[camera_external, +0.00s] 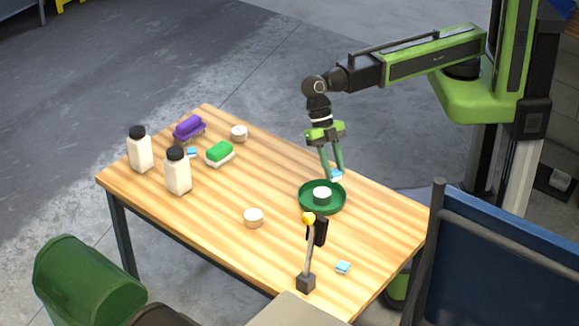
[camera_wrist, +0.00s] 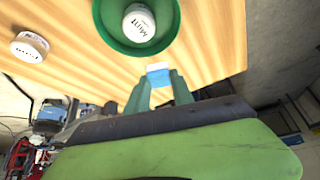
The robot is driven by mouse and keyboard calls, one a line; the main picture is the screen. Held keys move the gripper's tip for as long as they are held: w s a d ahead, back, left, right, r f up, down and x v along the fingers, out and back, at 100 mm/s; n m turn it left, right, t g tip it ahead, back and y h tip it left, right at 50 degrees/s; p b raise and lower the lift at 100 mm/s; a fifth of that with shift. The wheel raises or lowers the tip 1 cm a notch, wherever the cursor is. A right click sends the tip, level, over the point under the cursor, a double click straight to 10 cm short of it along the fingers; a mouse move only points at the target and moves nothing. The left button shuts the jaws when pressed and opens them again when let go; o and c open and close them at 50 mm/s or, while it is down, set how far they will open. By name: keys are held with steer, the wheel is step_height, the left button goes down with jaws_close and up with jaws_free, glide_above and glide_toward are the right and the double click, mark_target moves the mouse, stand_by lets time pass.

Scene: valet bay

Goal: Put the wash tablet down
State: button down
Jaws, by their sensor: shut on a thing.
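A small blue and white wash tablet (camera_external: 336,175) is between the fingertips of my gripper (camera_external: 334,173). My gripper is shut on it and points down, near the back rim of a round green tray (camera_external: 308,208). In the wrist view the tablet (camera_wrist: 158,74) shows between the two green fingers (camera_wrist: 158,84), just below the tray's rim (camera_wrist: 104,32). I cannot tell whether the tablet touches the table. A second blue and white tablet (camera_external: 343,267) lies near the table's right front, and a blue one (camera_external: 191,152) lies near the sponges.
A white tub labelled "Mint" (camera_wrist: 138,22) stands in the green tray. Two other white tubs (camera_external: 253,217) (camera_external: 239,133), two white bottles with black caps (camera_external: 178,171) (camera_external: 140,150), a green sponge (camera_external: 219,151), a purple brush (camera_external: 188,127) and a small post (camera_external: 308,255) stand on the wooden table (camera_external: 210,220).

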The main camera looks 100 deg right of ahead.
steer(key=shift+d+r, duration=0.15)
steer(key=shift+d, duration=0.15)
